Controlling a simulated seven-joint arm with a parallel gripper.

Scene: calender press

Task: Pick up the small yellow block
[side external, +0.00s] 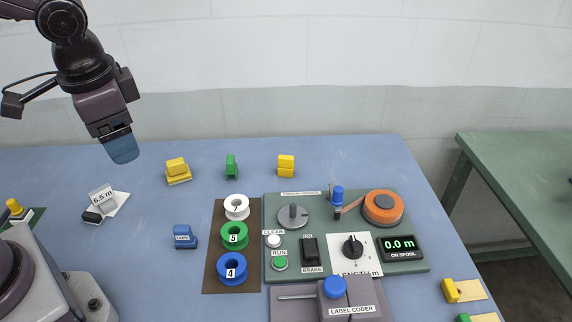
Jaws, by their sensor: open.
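Several yellow pieces are in view, and I cannot tell which one is the small yellow block. A yellow block (177,167) sits on a thin yellow base at the back left of the table. Another yellow block (286,165), in two stacked parts, stands at the back middle. A yellow piece (452,290) is at the lower right by a pale yellow card, and a yellow knob-like piece (14,206) is at the far left. My gripper (122,148) hangs at the upper left, above and left of the nearest yellow block. It is open, with a blue end.
A green piece (231,166) stands between the two back yellow blocks. A blue tape block (184,237) and a brown strip (213,268) with numbered spools lie in front. A grey-green control panel (410,210) fills the centre right. Bare blue table (350,155) lies behind it.

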